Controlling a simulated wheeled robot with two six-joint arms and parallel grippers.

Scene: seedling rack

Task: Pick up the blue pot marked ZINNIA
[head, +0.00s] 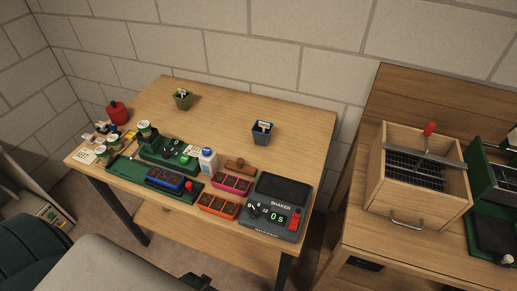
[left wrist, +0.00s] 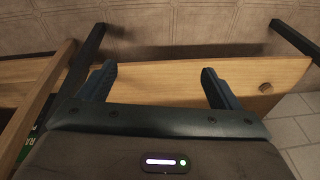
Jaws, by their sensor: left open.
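A blue-grey pot (head: 262,134) with a white label stands upright on the back right part of the wooden table (head: 215,125) in the head view. The writing on its label is too small to read. An olive-green pot (head: 183,101), also labelled, stands farther left. My left gripper (left wrist: 158,76) shows in the left wrist view, its two fingers wide apart with nothing between them. No pot shows in the left wrist view. In the head view a grey arm part of mine reaches in at the bottom left, well in front of the pots. My right gripper is not in view.
A shaker device (head: 277,207), red and orange seedling trays (head: 232,184), a white bottle (head: 208,160) and a green tray (head: 128,171) fill the table's front. A red round container (head: 117,113) stands far left. A wooden box (head: 386,186) sits on the right bench. Table around the pots is clear.

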